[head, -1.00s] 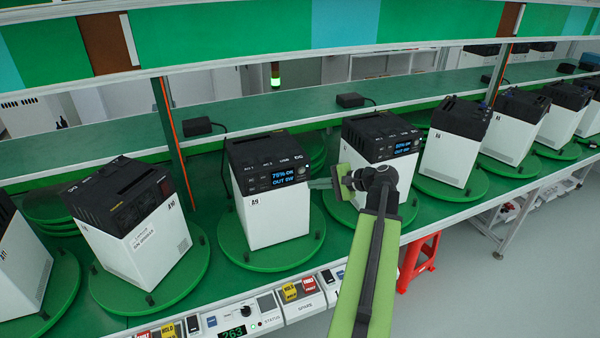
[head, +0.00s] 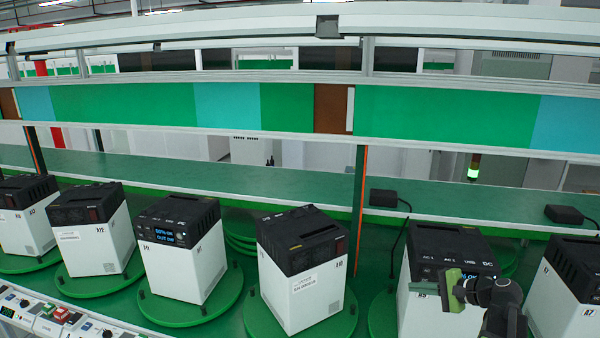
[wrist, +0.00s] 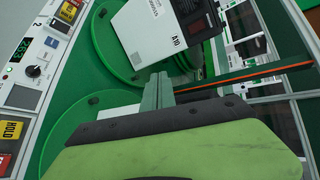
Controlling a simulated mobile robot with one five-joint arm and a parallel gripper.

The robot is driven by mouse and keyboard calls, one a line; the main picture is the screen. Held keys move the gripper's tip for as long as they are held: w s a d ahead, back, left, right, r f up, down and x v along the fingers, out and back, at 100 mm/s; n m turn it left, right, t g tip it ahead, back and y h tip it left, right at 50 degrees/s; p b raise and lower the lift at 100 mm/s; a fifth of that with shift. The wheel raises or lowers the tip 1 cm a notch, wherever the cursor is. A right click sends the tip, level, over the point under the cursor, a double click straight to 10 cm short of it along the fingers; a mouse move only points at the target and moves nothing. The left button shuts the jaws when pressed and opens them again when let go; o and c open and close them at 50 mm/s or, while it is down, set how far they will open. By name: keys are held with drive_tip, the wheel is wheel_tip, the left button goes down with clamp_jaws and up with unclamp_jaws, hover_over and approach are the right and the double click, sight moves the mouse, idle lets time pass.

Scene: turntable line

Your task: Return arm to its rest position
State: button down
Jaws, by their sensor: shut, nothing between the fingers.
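My gripper (head: 428,288) is at the lower right of the head view, in front of the white unit with a black top (head: 436,254) that stands on a green turntable. The green-and-dark end of my arm hides part of that unit. In the wrist view the two green fingers of my gripper (wrist: 158,86) are together, with nothing between them. They point toward the white unit marked A10 (wrist: 152,35), apart from it as far as I can tell. The unit marked A10 also shows in the head view (head: 305,290), left of my gripper.
More black-topped white units stand in a row on turntables, including A11 (head: 188,268), A12 (head: 95,250) and one at the right edge (head: 570,300). A control panel (head: 50,322) runs along the bench front. An orange-edged post (head: 358,205) rises behind. The rear shelf (head: 250,182) is mostly clear.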

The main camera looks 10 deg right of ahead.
drive_tip(key=a+f+n+g+b, duration=0.1)
drive_tip(key=a+f+n+g, duration=0.3)
drive_tip(key=a, duration=1)
drive_tip(key=a+f+n+g+b, duration=0.1)
drive_tip(key=a+f+n+g, duration=0.3)
drive_tip(key=a, duration=1)
drive_tip(key=s+a+f+n+g+h, duration=0.2)
drive_tip(key=s+a+f+n+h, duration=0.25)
drive_tip(key=a+f, duration=0.3)
drive_tip(key=s+d+n+h, duration=0.1)
drive_tip(key=s+d+h, duration=0.2)
drive_tip(key=d, duration=0.4)
drive_tip(key=shift+f+n, duration=0.25)
drive_tip(key=shift+n, duration=0.1)
drive_tip(key=shift+s, duration=0.1)
